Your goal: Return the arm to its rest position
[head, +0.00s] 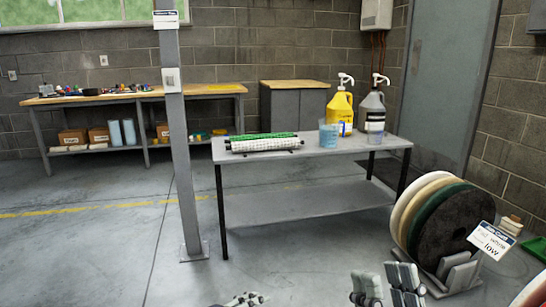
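My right gripper (386,283) shows at the bottom edge, right of centre. Its grey ribbed fingers point up, side by side with a narrow gap; nothing is visible between them. I cannot tell how far it is open. A small piece of my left gripper (242,299) shows at the bottom edge, left of the right one. It is mostly cut off by the frame, so its state is hidden. Both grippers are low in the view, in front of the grey table (300,155) and apart from it.
Several round buffer pads (455,228) stand in a floor rack with a sign (491,242) at right. A yellow jug (341,112), grey jug (371,112), blue cup (328,137) and rolls (264,144) are on the table. A grey post (178,150) stands left. Left floor is clear.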

